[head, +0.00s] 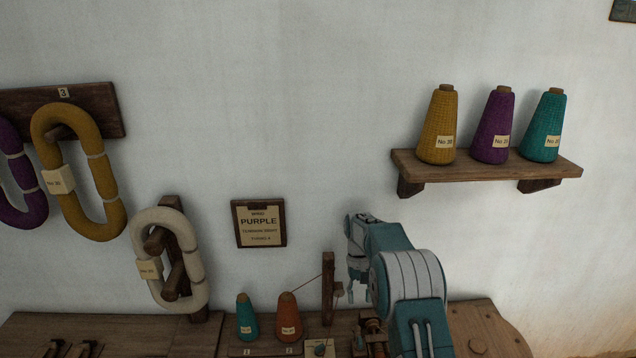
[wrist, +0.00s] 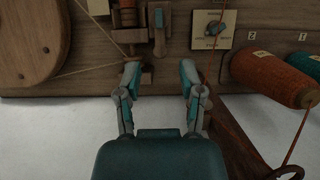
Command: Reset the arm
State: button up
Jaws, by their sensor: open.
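My gripper (head: 357,290) points down over the wooden bench (head: 481,325), just right of an upright wooden post (head: 328,288). In the wrist view my gripper (wrist: 160,78) shows two teal and grey fingers spread apart with nothing between them. Beyond the fingertips are the bench edge and a small winding spindle (wrist: 129,20), which looks apart from them. My arm comes in from the lower right of the head view.
A teal cone (head: 246,317) and an orange cone (head: 289,317) stand on the bench; thread runs from the orange one to the post. A dial plate (wrist: 213,29) lies nearby. Hanks hang at left. A shelf (head: 490,166) holds three cones. A sign (head: 259,223) reads PURPLE.

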jog(key=s+r+t, duration=0.3)
jog(key=s+r, duration=0.4)
jog(key=r, duration=0.5)
jog(key=s+r+t, duration=0.2)
jog(key=s+r, duration=0.5)
jog(key=r, duration=0.4)
jog(key=s+r+t, duration=0.2)
jog(key=s+t, duration=0.3)
jog(key=s, duration=1.7)
